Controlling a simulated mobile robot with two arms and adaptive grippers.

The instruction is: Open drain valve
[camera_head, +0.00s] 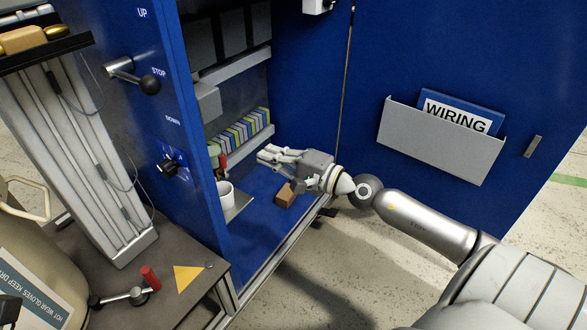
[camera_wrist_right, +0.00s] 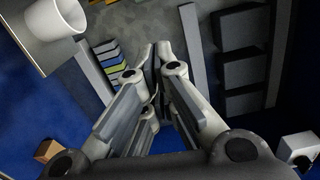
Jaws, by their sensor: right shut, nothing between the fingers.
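A small red handle on a fitting (camera_head: 218,160), which looks like the drain valve, shows inside the open blue cabinet. It is partly hidden behind the cabinet's front edge, and its exact position cannot be told. A white cup (camera_head: 225,190) stands below it on a small grey shelf; the cup also shows in the wrist view (camera_wrist_right: 56,18). My right gripper (camera_head: 262,154) reaches into the cabinet, to the right of the red handle and apart from it. Its fingers (camera_wrist_right: 157,50) are shut and empty. The valve is not clearly visible in the wrist view.
A brown block (camera_head: 285,195) lies on the blue cabinet floor below my right gripper. A row of coloured terminals (camera_head: 240,132) runs along the back. The open door carries a grey pocket with a WIRING folder (camera_head: 458,115). The front panel (camera_head: 150,45) stands left of the opening.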

